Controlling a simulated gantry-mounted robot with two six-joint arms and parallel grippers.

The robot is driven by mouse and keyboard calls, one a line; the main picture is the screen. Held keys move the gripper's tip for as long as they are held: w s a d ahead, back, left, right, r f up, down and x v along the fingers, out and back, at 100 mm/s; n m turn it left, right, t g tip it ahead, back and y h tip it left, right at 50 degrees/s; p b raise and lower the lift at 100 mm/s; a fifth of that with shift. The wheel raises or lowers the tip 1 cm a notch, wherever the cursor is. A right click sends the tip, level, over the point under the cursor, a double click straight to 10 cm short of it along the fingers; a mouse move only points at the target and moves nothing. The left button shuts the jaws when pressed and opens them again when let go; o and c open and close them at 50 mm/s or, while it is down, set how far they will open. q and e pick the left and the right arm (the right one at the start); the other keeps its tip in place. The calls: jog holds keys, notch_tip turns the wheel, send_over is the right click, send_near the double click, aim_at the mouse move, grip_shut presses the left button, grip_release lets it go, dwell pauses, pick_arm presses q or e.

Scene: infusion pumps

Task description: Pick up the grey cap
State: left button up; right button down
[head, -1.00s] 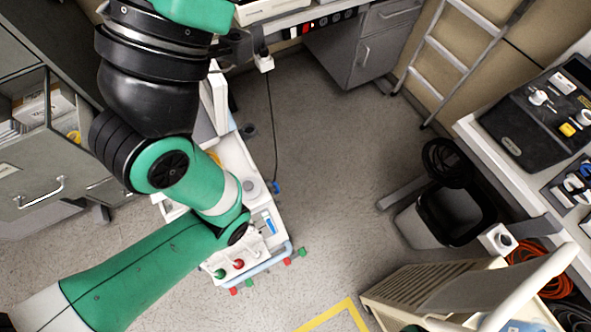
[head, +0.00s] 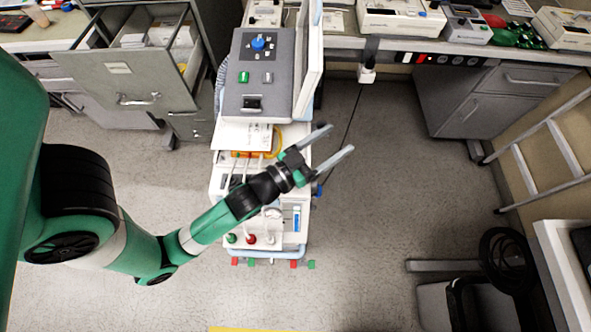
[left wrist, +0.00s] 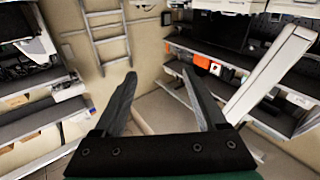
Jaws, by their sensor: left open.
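My left gripper (head: 342,138) is open and empty, reaching across the cart (head: 218,180) with its fingers past the cart's right side, over the floor. Its open fingers also show in the left wrist view (left wrist: 162,95). At the cart's front stand a green cap (head: 231,238), a red cap (head: 251,239) and a pale greyish cap (head: 269,240). A small light grey piece (head: 267,77) sits on the grey top panel (head: 240,100). I cannot tell which one is the grey cap. My right gripper is not in view.
A blue knob (head: 258,42) and an upright screen (head: 308,70) stand on the cart top. An open drawer cabinet (head: 125,80) is at the left. A bench (head: 440,50) with devices lies behind.

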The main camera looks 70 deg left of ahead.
pick_arm(q)
jog(key=s+f+g, duration=0.1)
jog(key=s+f, duration=0.4)
jog(key=s+f+g, duration=0.2)
jog(key=s+f, duration=0.3)
jog(key=f, duration=0.1)
jog(key=s+f+g, duration=0.2)
jog(key=s+f, duration=0.3)
jog(key=shift+s+f+n+b, duration=0.15)
jog(key=shift+f+n+b, duration=0.2)
jog(key=shift+n, duration=0.05)
jog(key=x, duration=0.6)
jog(key=shift+w+a+f+b, duration=0.1)
jog(key=shift+w+a+b, duration=0.1)
jog(key=shift+w+b, duration=0.15)
jog(key=x, duration=0.1)
jog(key=b+x, duration=0.1)
jog(key=x, duration=0.1)
jog(key=b+x, duration=0.1)
jog(key=x, duration=0.1)
jog(key=shift+w+a+r, duration=0.1)
jog(key=shift+w+r, duration=0.05)
jog(key=shift+r, duration=0.15)
jog(key=shift+c, duration=0.5)
grip_shut()
